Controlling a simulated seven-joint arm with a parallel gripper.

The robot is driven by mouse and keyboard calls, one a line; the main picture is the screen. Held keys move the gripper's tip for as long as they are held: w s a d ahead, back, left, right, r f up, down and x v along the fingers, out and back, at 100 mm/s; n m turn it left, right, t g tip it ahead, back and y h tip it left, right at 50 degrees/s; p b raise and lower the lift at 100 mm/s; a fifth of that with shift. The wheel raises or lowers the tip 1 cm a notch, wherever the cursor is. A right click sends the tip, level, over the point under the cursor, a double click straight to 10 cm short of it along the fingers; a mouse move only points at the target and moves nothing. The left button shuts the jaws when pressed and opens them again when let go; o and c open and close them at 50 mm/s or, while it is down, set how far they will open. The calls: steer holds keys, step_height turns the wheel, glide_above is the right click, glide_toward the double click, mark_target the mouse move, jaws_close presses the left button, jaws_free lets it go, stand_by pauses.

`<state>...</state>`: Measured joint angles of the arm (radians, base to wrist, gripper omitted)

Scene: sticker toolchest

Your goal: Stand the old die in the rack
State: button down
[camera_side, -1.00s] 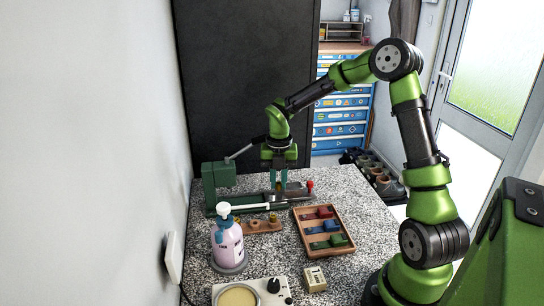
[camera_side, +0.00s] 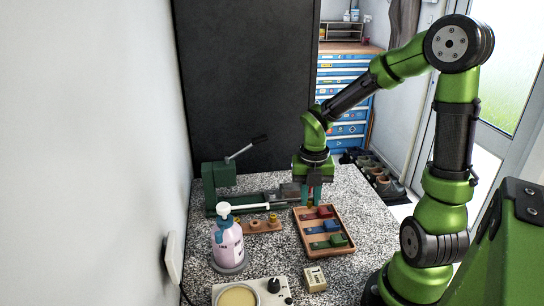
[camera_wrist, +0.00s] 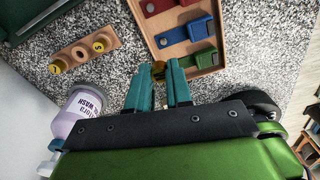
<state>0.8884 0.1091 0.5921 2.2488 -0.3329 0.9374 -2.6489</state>
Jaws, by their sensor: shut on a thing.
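My gripper (camera_side: 309,199) points down near the far left corner of the tray, right of the rack. Its teal fingers (camera_wrist: 165,76) are shut on a small brass die (camera_wrist: 158,69), mostly hidden between the tips. The wooden rack (camera_side: 247,228) stands on the counter left of my gripper, behind the bottle. In the wrist view the rack (camera_wrist: 80,53) has a brass piece marked 7 (camera_wrist: 57,67) at one end and one marked 5 (camera_wrist: 99,47) at the other. An empty-looking round seat lies between them. The green press (camera_side: 216,184) with its raised lever stands behind.
A wooden tray (camera_side: 348,252) holds red, blue and green blocks close to my gripper. A wash bottle (camera_side: 228,247) stands in front of the rack. A device with a round dish (camera_side: 238,296) and a small cream box (camera_side: 315,279) lie nearer. Speckled counter is free between rack and tray.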

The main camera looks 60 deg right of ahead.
steer(key=shift+r, duration=1)
steer(key=shift+w+a+f, duration=0.1)
steer(key=shift+a+f, duration=0.05)
steer(key=shift+a, duration=0.25)
steer(key=w+a, duration=0.6)
steer(key=w, duration=0.6)
steer(key=shift+f, duration=0.45)
steer(key=shift+w+a, duration=0.1)
steer(key=shift+f, duration=2.9)
